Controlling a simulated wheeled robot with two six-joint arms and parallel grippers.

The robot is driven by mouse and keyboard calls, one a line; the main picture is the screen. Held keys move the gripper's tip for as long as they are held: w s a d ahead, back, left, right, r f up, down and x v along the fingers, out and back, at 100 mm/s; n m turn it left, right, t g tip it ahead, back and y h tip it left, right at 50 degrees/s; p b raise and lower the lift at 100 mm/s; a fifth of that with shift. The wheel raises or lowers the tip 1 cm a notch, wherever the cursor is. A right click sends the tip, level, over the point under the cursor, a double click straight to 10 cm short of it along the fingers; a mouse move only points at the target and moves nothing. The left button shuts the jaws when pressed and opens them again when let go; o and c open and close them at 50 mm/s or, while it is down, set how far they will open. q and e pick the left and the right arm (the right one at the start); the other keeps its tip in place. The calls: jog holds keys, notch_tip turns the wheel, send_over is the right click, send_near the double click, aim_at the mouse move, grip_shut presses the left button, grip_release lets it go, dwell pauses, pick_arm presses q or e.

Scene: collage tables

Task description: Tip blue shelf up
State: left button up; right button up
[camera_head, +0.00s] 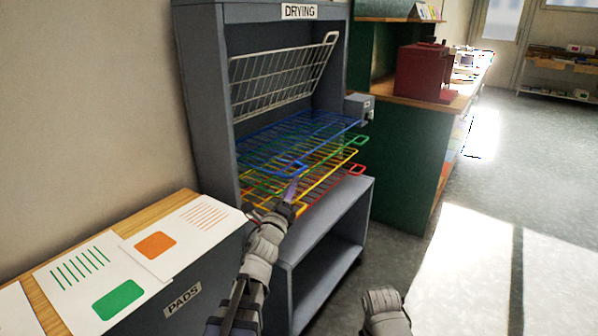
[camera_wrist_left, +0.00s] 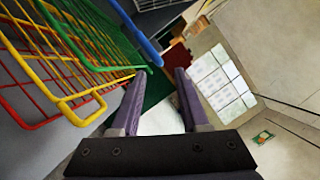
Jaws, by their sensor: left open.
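The blue wire shelf (camera_head: 298,140) lies roughly flat in the grey drying rack, above the green, yellow and red shelves. Its front tab hangs out toward me. My left gripper (camera_head: 292,188) is just in front of and below that tab; a gap or contact cannot be made out in the head view. In the left wrist view my left gripper (camera_wrist_left: 158,74) is open, with nothing seen between its fingers. The blue shelf (camera_wrist_left: 138,34) shows there as a thick bar just beyond the fingertips.
A white wire shelf (camera_head: 282,75) is tipped up above the blue one. The green shelf (camera_head: 345,147), yellow shelf (camera_head: 318,183) and red shelf (camera_head: 355,169) lie close below. A pads cabinet (camera_head: 182,299) with printed sheets stands at left. Open floor lies right.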

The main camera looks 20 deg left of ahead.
aim_at(298, 172)
pick_arm(q)
jog(key=p+x, duration=0.1)
jog(key=x, duration=0.6)
jog(key=shift+w, duration=0.3)
jog(key=shift+s, duration=0.1)
grip_shut()
dwell(1.0)
